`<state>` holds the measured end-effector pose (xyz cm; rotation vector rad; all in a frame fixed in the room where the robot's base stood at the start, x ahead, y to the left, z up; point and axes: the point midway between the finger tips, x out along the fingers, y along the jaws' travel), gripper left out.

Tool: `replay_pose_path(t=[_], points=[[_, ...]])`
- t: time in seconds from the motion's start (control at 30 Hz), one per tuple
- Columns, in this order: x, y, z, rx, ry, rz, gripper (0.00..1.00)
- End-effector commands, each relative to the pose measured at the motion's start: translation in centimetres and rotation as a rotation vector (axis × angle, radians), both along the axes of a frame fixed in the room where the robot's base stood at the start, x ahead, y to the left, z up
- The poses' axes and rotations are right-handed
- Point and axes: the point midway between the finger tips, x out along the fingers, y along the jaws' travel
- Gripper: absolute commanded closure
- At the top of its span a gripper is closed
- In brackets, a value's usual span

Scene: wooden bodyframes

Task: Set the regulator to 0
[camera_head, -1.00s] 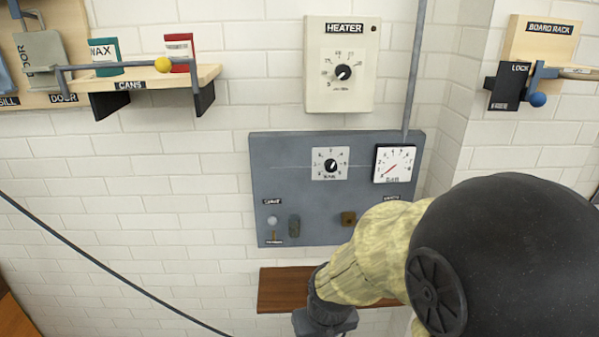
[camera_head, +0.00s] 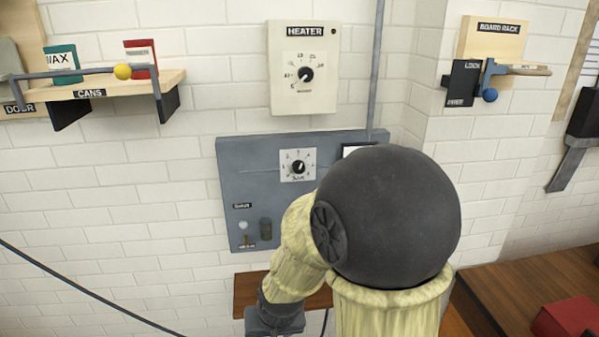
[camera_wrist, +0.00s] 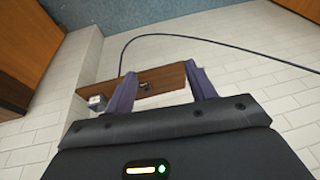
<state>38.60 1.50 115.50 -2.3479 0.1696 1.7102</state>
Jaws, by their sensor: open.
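A grey panel (camera_head: 232,180) is mounted on the wall with a black dial knob (camera_head: 299,167) on a white numbered plate. Its label is too small to read, so I cannot tell for sure whether it is the regulator. The knob's white mark seems to point roughly upward. A white gauge (camera_head: 357,150) at the panel's upper right is mostly hidden behind my arm. My gripper (camera_wrist: 162,88) is open and empty in the wrist view, with its two purple fingers apart. It faces a brown wooden shelf and the wall; the panel does not show there.
A heater box (camera_head: 283,80) with its own knob (camera_head: 306,74) hangs above the panel. A toggle (camera_head: 244,226) sits at the panel's lower left. A brown shelf (camera_head: 245,290) is below. A cans shelf (camera_head: 172,82) and board rack (camera_head: 480,40) flank them. A table (camera_head: 490,290) stands right.

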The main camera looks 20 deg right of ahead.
Motion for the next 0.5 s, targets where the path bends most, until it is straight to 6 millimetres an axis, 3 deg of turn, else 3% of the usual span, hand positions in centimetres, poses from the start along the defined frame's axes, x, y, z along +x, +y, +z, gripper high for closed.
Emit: replay_pose_path(t=[0.1,0.23,0.37,0.5], points=[[2.8,1.0,-2.2,0.132,-0.050,-0.193,0.45],[6.0,2.4,-3.5,0.324,-0.110,-0.426,0.45],[9.2,3.3,-3.5,0.560,-0.169,-0.676,0.45],[12.6,3.3,-1.8,0.858,-0.223,-0.960,0.45]])
